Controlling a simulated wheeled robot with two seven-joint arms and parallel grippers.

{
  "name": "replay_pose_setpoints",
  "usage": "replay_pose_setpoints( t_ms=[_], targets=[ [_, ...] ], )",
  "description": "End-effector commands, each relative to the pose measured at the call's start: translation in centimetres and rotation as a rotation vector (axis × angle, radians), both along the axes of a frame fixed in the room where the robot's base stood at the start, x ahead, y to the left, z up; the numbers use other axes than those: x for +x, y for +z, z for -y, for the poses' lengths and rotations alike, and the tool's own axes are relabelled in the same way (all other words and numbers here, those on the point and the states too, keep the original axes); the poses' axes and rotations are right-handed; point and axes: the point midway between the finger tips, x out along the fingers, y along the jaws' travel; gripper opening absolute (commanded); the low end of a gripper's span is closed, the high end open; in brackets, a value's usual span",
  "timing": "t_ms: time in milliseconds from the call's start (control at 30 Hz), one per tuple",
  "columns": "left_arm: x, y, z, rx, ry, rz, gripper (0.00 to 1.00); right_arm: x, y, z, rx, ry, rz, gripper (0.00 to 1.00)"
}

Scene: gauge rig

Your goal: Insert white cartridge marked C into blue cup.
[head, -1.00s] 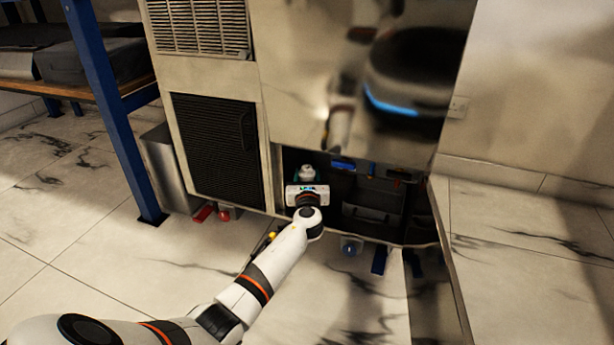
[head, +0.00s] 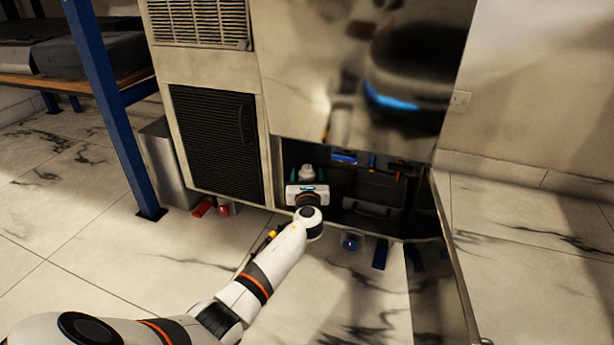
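My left gripper (head: 307,176) reaches into the low dark opening of the cabinet. Its teal fingertips stand apart, one on each side of a small white rounded piece (head: 306,171), with a gap seeming to show beside it. This may be the white cartridge; no letter C can be read. What it stands on is hidden behind the gripper's white body. I cannot make out a blue cup for certain. My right gripper is not in view.
The cabinet (head: 205,72) has a shiny upper panel above the opening. Inside, a blue piece (head: 343,158) lies right of my gripper. A round blue item (head: 351,242) and red items (head: 203,208) are low at the front. A blue rack post (head: 105,110) stands left.

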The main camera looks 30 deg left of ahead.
Motion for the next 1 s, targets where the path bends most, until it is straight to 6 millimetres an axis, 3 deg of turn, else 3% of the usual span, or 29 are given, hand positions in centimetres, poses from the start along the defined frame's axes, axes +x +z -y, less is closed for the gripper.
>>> replay_pose_setpoints(
  t_ms=[367, 733, 1000],
  targets=[
    [-0.5, 0.1, 0.3, -0.001, 0.000, -0.004, 0.69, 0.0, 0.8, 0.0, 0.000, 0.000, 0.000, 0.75],
    [-6.3, 0.6, 4.4, -0.001, -0.003, -0.005, 0.69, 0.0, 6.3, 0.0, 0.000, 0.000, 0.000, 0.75],
    [-9.4, 0.2, 6.6, 0.000, -0.002, -0.002, 0.69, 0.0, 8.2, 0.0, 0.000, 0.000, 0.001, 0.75]
  ],
)
